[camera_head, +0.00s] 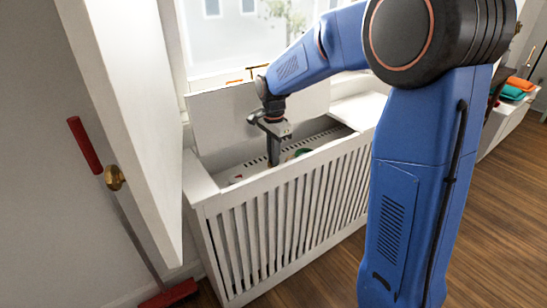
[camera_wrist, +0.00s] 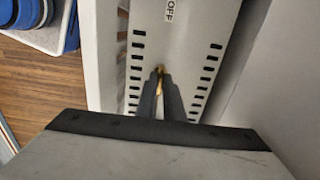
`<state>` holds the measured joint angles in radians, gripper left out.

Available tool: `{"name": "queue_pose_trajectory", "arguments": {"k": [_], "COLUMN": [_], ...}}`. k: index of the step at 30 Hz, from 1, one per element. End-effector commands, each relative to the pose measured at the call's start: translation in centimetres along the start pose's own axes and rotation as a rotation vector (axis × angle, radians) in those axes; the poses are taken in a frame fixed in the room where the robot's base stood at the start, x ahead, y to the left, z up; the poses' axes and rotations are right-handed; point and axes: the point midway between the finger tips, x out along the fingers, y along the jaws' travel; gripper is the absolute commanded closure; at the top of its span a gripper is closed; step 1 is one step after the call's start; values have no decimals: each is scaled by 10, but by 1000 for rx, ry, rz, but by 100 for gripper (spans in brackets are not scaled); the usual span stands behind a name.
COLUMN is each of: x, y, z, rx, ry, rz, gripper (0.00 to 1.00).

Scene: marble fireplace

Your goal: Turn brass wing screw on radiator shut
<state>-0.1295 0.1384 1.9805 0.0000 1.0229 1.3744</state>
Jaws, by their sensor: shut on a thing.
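The brass wing screw (camera_wrist: 159,82) shows as a small gold piece between the fingertips in the wrist view. My gripper (camera_wrist: 160,92) is shut on it, with one dark finger on either side. The screw stands on the white slotted radiator top (camera_wrist: 175,50), where the word OFF (camera_wrist: 170,11) is printed near the upper edge. In the head view my gripper (camera_head: 273,160) points down into the opened radiator cover (camera_head: 280,200). The screw cannot be made out there. The fingers hide most of it, so I cannot tell how far it is turned.
The cover's raised lid (camera_head: 225,125) leans behind my gripper by the window. The slatted front wall and side rims surround the opening. A white door (camera_head: 125,100) with a brass knob (camera_head: 114,177) stands at the left. A red broom (camera_head: 170,294) leans behind it. The wooden floor (camera_head: 490,220) at right is clear.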

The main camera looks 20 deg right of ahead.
Motion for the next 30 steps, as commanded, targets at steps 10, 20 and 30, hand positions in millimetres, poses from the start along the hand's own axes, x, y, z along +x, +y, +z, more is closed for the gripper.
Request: {"name": "queue_pose_trajectory", "arguments": {"k": [10,20,30], "x": [0,0,-3], "y": [0,0,0], "z": [0,0,0], "rx": [28,28,27], "ry": [0,0,0], "rz": [-1,-1,-1], "gripper": [100,73,73]}}
